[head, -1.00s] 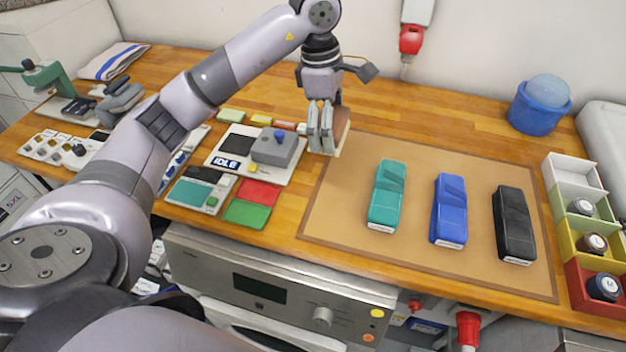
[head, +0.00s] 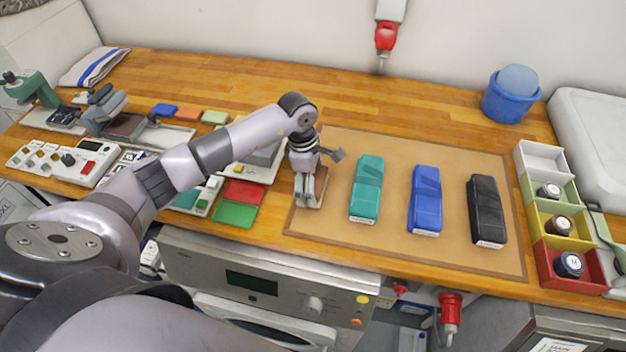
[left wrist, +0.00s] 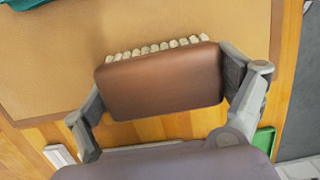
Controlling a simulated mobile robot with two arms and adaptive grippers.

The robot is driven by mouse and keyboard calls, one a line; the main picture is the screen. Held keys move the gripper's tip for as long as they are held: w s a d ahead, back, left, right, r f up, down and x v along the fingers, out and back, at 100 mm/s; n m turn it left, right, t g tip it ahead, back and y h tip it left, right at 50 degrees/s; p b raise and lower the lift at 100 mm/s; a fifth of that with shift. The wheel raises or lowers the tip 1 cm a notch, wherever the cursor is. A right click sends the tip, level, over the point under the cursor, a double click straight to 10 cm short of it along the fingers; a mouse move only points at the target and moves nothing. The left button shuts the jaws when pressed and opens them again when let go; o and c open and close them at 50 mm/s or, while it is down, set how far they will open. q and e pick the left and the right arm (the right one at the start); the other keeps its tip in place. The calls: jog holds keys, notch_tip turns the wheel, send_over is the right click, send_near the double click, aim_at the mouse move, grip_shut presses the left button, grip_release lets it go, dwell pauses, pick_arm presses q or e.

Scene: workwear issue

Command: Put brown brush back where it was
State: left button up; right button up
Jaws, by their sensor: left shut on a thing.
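The brown brush (left wrist: 160,82) has a smooth brown back and a row of cream bristles along one side in the left wrist view. My left gripper (head: 308,200) is shut on it, one finger at each end. In the head view the gripper hides most of the brush (head: 322,182). They are at the left end of the tan mat (head: 395,205), left of the teal block-like item (head: 367,190). Whether the brush touches the mat cannot be told. My right gripper is out of view.
A blue item (head: 426,200) and a black item (head: 487,210) stand in a row on the mat. Red (head: 244,191) and green (head: 235,214) pads lie left of the gripper. Coloured bins (head: 545,158) line the right side. A blue tub (head: 510,105) stands behind.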

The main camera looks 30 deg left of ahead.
pick_arm(q)
jog(key=shift+f, duration=0.25)
jog(key=shift+f, duration=0.1)
jog(key=shift+f+b, duration=0.15)
jog(key=shift+b, duration=0.2)
jog(key=o, duration=1.1)
jog(key=shift+c, duration=0.2)
jog(key=shift+r, duration=0.2)
jog(key=shift+r+p, duration=0.2)
jog(key=shift+p, duration=0.1)
jog(key=r+b, duration=0.1)
jog(key=r, duration=0.2)
jog(key=a+r+b, duration=0.1)
jog(key=r, duration=0.3)
jog(key=r+b, duration=0.2)
jog(key=r, duration=0.1)
jog(key=shift+s+a+r, duration=0.15)
jog(key=shift+a+r, duration=0.05)
jog(key=shift+a, duration=0.1)
jog(key=shift+r, duration=0.6)
